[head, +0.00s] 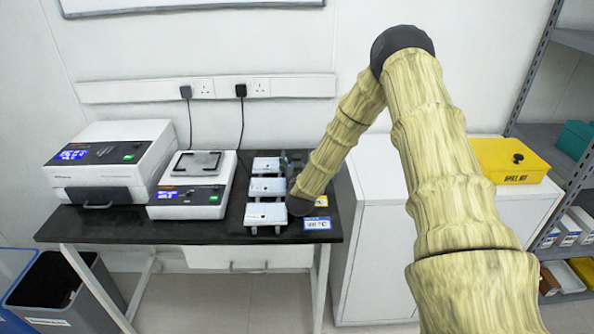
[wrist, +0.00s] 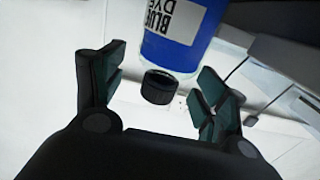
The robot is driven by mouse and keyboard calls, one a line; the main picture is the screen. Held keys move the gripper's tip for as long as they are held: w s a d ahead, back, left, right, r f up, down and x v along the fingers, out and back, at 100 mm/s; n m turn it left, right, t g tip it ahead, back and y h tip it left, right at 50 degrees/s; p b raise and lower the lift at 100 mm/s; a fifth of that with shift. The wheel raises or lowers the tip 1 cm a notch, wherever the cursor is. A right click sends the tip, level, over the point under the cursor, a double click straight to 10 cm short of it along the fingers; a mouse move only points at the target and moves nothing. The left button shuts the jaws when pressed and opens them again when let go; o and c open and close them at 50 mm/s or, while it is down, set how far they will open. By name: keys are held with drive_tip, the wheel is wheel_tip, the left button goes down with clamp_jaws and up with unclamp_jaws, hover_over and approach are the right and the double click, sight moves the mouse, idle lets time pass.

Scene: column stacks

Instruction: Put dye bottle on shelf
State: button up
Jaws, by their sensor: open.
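The dye bottle (wrist: 182,32) is blue with a white label reading "BLUE DYE" and a black cap (wrist: 159,87), seen in the wrist view. My gripper (wrist: 160,80) is open, with one finger on each side of the cap in the picture and visible gaps between the cap and both fingers. I cannot make out the bottle in the head view, where my arm covers part of the black table. A grey metal shelf (head: 547,134) stands at the right edge of the head view, partly cut off.
On the black table (head: 120,229) are two white instruments (head: 110,160) (head: 190,193) and several white-topped units (head: 265,213). A yellow case (head: 508,160) sits on a white cabinet (head: 370,220). The shelf holds teal (head: 574,139) and white bins. A dark waste bin (head: 60,305) stands at lower left.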

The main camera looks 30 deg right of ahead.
drive_tip(key=c, duration=1.3)
drive_tip(key=shift+c, duration=0.2)
